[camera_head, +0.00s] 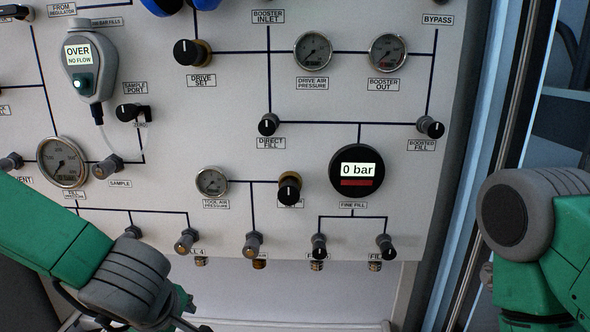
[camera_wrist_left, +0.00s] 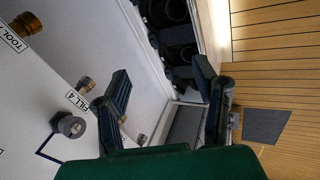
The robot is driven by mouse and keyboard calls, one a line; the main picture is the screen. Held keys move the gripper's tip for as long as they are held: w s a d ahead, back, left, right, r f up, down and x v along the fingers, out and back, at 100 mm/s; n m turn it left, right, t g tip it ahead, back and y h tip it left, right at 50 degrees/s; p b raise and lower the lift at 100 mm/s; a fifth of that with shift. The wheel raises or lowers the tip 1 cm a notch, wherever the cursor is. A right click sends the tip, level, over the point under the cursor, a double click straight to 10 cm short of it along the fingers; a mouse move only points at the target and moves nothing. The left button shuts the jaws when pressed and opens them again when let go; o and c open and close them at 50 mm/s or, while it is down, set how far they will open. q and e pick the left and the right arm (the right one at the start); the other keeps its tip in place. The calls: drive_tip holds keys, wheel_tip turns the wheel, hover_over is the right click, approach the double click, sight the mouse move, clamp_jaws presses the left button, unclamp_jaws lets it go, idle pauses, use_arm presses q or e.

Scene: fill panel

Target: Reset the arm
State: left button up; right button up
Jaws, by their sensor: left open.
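My left arm comes in from the lower left of the head view, below and in front of the panel (camera_head: 230,110). Only part of my left gripper (camera_head: 185,312) shows there, at the bottom edge. In the left wrist view my left gripper (camera_wrist_left: 160,82) is open, its two dark fingers well apart with nothing between them. The fill 4 knob (camera_wrist_left: 70,126) is to the left of the fingers, apart from them. My right arm shows at the right edge of the head view, but its gripper is out of view.
The panel carries several knobs, gauges and a fine fill display (camera_head: 357,170) reading 0 bar. A row of fill knobs, including one at the right end (camera_head: 386,246), lines its lower edge. Dark cylinder-like items (camera_wrist_left: 170,20) and a slatted wooden surface (camera_wrist_left: 275,70) lie beyond the fingers.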

use_arm(q)
drive_tip(key=s+a+f+m+b, duration=0.1)
drive_tip(key=s+f+m, duration=0.2)
drive_tip(key=f, duration=0.4)
drive_tip(key=s+a+f+m+b, duration=0.1)
drive_tip(key=s+f+m, duration=0.15)
drive_tip(key=f, duration=0.45)
drive_tip(key=s+a+f+m+g+b, duration=0.1)
drive_tip(key=s+a+f+m+g, duration=0.1)
drive_tip(key=s+f+m, duration=0.3)
drive_tip(key=s+a+f+m+g+b, duration=0.1)
drive_tip(key=s+a+f+m, duration=0.3)
drive_tip(key=s+f, duration=0.5)
drive_tip(key=s+m+g, duration=0.1)
drive_tip(key=s+m, duration=0.1)
drive_tip(key=s, duration=0.2)
drive_tip(key=shift+s+a+f+g+h+b, duration=0.2)
drive_tip(key=shift+s+g+h+b, duration=0.1)
drive_tip(key=shift+w, duration=0.15)
idle(0.4)
